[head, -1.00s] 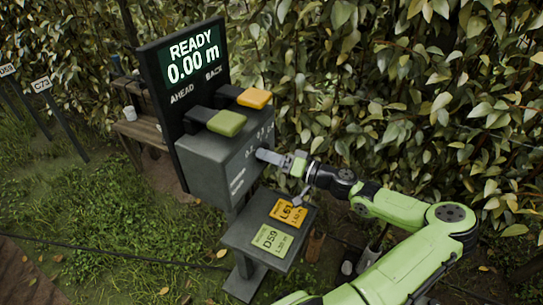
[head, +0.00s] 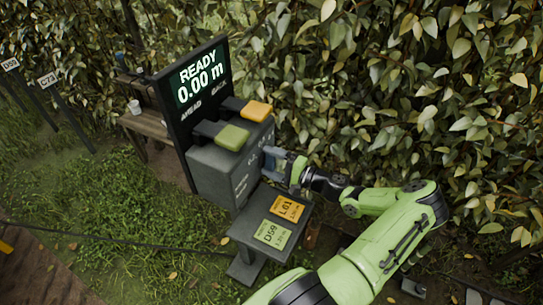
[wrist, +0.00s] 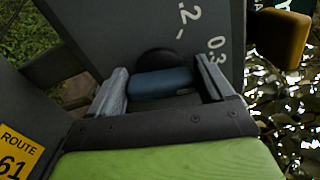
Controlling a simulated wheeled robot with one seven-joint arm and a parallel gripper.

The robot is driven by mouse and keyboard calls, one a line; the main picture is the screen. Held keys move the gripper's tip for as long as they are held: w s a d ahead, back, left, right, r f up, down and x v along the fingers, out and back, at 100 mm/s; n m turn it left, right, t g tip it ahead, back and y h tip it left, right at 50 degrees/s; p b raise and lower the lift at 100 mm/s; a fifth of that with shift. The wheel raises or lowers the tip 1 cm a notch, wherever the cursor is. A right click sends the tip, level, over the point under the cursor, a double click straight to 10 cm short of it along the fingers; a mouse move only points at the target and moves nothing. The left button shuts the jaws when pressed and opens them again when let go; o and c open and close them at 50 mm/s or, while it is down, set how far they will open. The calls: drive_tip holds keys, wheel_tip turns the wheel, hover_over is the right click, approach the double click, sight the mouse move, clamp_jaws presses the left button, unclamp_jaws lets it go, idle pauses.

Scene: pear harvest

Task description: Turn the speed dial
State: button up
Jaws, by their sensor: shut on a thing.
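The speed dial (wrist: 165,82) is a blue bar-shaped knob on a dark round base, on the side face of the grey control box (head: 222,172). White marks such as 0.2 and 0.3 are printed around it. My gripper (wrist: 163,80) has one finger on each side of the blue knob and is shut on it. In the head view my gripper (head: 280,162) is at the right face of the box. There its fingers largely hide the dial. The display (head: 197,77) on the black board reads READY 0.00 m.
A green lever pad (head: 233,137) and an orange one (head: 256,110) stick out above the box, near the words AHEAD and BACK. A shelf (head: 247,227) below holds route cards D59 and L61. Dense foliage stands close behind and to the right.

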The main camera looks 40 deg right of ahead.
drive_tip(key=m+p, duration=0.2)
drive_tip(key=m, duration=0.1)
drive_tip(key=shift+r+m, duration=0.15)
drive_tip(key=shift+m, duration=0.25)
drive_tip(key=shift+d+m+p, duration=0.1)
drive_tip(key=shift+m+p, duration=0.65)
drive_tip(key=shift+m, duration=0.85)
drive_tip(key=o, duration=0.9)
drive_tip(key=v, duration=1.5)
drive_tip(key=shift+s+d, duration=0.1)
drive_tip(key=shift+s, duration=0.25)
